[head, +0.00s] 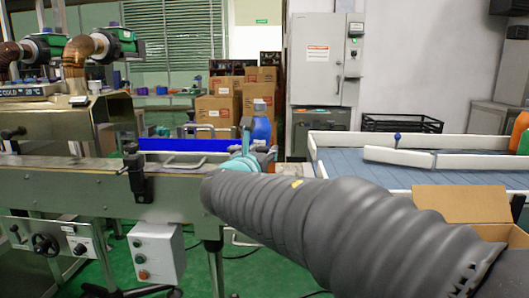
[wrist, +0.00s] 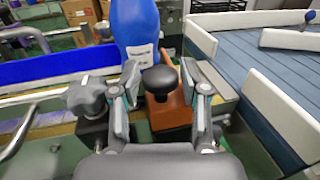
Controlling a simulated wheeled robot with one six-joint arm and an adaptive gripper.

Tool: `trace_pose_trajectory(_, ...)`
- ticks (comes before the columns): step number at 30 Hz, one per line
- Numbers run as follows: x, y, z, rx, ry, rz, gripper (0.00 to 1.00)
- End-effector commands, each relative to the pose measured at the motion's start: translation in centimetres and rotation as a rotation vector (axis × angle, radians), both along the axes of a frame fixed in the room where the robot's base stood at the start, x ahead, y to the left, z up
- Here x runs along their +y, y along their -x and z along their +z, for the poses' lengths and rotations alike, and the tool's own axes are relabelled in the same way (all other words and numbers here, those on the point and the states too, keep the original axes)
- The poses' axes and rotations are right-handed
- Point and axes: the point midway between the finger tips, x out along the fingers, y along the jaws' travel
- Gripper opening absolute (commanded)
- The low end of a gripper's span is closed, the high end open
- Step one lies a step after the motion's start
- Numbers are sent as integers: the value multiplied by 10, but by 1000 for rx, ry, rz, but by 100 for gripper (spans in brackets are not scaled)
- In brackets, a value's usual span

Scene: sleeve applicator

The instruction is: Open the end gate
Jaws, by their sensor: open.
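A black round knob (wrist: 159,79) stands on an orange block at the conveyor's end, which looks like the end gate (wrist: 170,112). In the wrist view my gripper (wrist: 163,92) is open, with one finger on each side of the knob. I cannot tell whether either finger touches it. In the head view my gripper (head: 243,160) shows teal parts at the conveyor's right end, and my arm hides much of that end. A blue bottle (wrist: 136,24) stands just behind the knob; it also shows in the head view (head: 261,128).
A blue guide rail (head: 190,145) runs along the conveyor (head: 85,185). A grey clamp knob (wrist: 87,97) is close to the left finger. A blue-topped table (head: 375,172) with white side walls lies to the right, beyond a gap. An open cardboard box (head: 455,205) is at lower right.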

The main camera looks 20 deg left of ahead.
Motion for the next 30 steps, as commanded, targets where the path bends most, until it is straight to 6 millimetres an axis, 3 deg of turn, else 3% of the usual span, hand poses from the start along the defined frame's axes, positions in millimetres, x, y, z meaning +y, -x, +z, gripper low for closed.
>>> trace_pose_trajectory(2, 0, 0, 0, 0, 0, 0, 40)
trace_pose_trajectory(6, 0, 0, 0, 0, 0, 0, 5)
trace_pose_trajectory(7, 0, 0, 0, 0, 0, 0, 0)
trace_pose_trajectory(14, -1, 4, 0, -1, -1, 1, 0)
trace_pose_trajectory(24, -14, 64, 1, -3, -3, 2, 0)
trace_pose_trajectory(30, -19, 79, 1, -3, -2, -1, 0)
